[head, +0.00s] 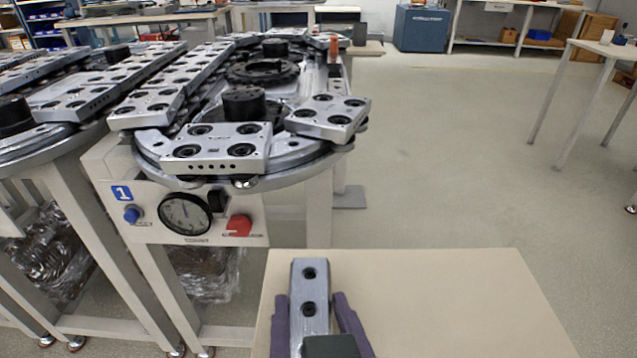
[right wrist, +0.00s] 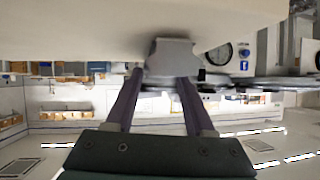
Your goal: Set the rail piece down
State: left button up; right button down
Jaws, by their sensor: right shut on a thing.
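The rail piece (head: 310,272) is a silver block with dark round holes along its top. It is over the beige table (head: 450,300) at the bottom of the head view. My right gripper (head: 310,298) has its two purple fingers on either side of the piece and is shut on it. In the right wrist view the rail piece (right wrist: 172,58) shows between the fingertips, close against the beige surface. I cannot tell whether it touches that surface. My left gripper is not in view.
The ring track (head: 250,180) with several silver carriages stands beyond the beige table, to the left. The beige tabletop right of my gripper is clear. Open floor lies to the right.

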jog(key=shift+c, duration=1.3)
grip_release()
jog(key=shift+f, duration=0.1)
jog(key=v, duration=1.2)
jog(key=s+d+f+g, duration=0.1)
jog(key=d+g, duration=0.2)
jog(key=d, duration=0.2)
jog(key=s+d+f+g+h, duration=0.1)
jog(key=d+f+g, duration=0.1)
jog(key=d, duration=0.4)
jog(key=s+d+f+n+g, duration=0.1)
jog(key=d+g, duration=0.2)
jog(key=d, duration=0.3)
jog(key=shift+d+f+g+h, duration=0.2)
jog(key=shift+f+g+h, duration=0.1)
jog(key=shift+h, duration=0.1)
